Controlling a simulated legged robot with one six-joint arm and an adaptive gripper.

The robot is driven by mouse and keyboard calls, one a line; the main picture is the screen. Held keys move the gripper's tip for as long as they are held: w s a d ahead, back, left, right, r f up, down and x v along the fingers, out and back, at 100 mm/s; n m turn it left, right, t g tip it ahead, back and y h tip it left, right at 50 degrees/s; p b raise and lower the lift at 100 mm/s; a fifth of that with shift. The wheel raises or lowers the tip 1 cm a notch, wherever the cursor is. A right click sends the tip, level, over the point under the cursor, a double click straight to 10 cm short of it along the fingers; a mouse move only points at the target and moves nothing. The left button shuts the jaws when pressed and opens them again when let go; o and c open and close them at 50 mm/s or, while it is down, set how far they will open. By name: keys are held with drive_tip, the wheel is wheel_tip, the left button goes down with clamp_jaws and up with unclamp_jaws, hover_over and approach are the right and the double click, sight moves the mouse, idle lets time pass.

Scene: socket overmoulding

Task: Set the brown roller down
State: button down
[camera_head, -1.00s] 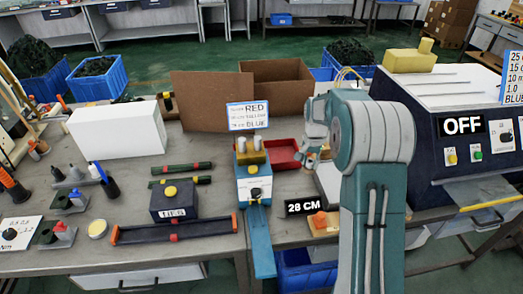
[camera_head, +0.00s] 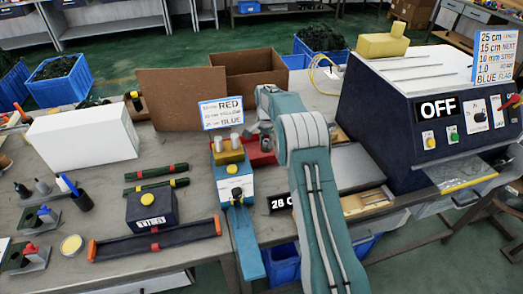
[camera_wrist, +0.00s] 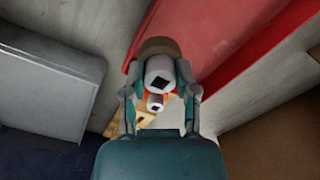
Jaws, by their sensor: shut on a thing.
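The brown roller (camera_wrist: 158,46) is between the two fingers of my gripper (camera_wrist: 160,82) in the wrist view. It has a brown body and a pale end with a dark square hole. My gripper is shut on it. A second piece with an orange rim and a pale holed end (camera_wrist: 155,103) shows just below it; I cannot tell whether they touch. In the head view my arm hides the roller, and my wrist is near the red tray (camera_head: 262,152).
The blue machine with a yellow top (camera_head: 233,180) stands left of my arm. A large dark machine marked OFF (camera_head: 435,110) is at the right. An open cardboard box (camera_head: 190,103) is behind. A grey plate (camera_head: 355,166) lies right of my arm.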

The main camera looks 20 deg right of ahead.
sight(262, 150)
drive_tip(key=shift+w+a+f, duration=0.3)
drive_tip(key=shift+w+f, duration=0.05)
drive_tip(key=shift+f, duration=0.15)
drive_tip(key=shift+w+a+f, duration=0.25)
drive_tip(key=shift+w+f, duration=0.05)
drive_tip(key=shift+f, duration=0.15)
drive_tip(key=shift+w+f, duration=0.1)
drive_tip(key=shift+f, duration=1.55)
drive_tip(key=shift+f, duration=0.1)
drive_tip(key=c, duration=0.7)
unclamp_jaws()
drive_tip(key=shift+o, duration=0.2)
wheel_tip(262, 150, up, 12)
drive_tip(key=shift+r, duration=0.1)
